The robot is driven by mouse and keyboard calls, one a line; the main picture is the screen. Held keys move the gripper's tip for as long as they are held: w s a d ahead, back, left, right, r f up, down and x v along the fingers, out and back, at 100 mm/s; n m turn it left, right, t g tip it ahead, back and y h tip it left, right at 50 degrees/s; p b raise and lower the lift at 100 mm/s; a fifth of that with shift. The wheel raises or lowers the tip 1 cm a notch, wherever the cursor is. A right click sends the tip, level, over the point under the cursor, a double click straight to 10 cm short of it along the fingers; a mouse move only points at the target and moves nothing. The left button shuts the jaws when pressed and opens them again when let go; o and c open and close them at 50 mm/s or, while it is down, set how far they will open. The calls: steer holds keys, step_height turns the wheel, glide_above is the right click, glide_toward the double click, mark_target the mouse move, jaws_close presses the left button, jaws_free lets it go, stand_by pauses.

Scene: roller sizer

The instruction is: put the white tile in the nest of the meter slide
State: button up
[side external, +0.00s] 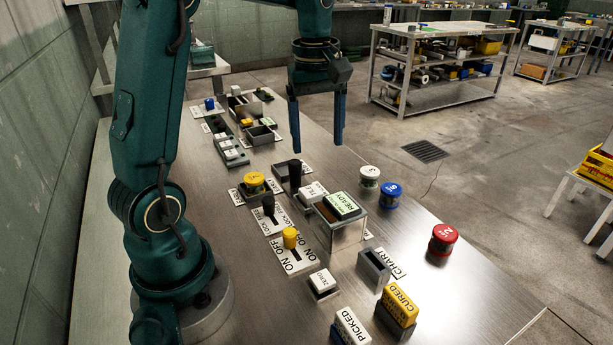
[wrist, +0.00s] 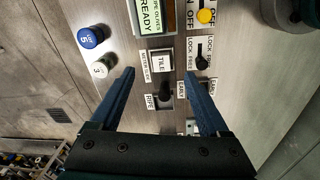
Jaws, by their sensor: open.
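My gripper (side external: 318,148) is open and empty, pointing down above the bench. In the wrist view its blue fingers (wrist: 160,73) are spread, with a white square marked TILE (wrist: 161,62) showing beyond and between the tips. This square lies in a grey frame beside a METER SLIDE label (wrist: 145,66).
A box with a READY display (side external: 344,204) stands beside the slide. Levers marked LOCK/FREE (side external: 268,207) and ON/OFF (side external: 290,238) are close by. White (side external: 370,176), blue (side external: 391,194) and red (side external: 443,238) lidded jars stand to the right. Bare bench lies around the jars.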

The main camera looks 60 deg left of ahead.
steer(key=s+d+m+t, duration=0.4)
steer(key=s+d+m, duration=0.7)
steer(key=m, duration=0.4)
steer(key=shift+s+d+f+m+t, duration=0.2)
steer(key=shift+s+d+m+t, duration=0.15)
steer(key=shift+d, duration=0.2)
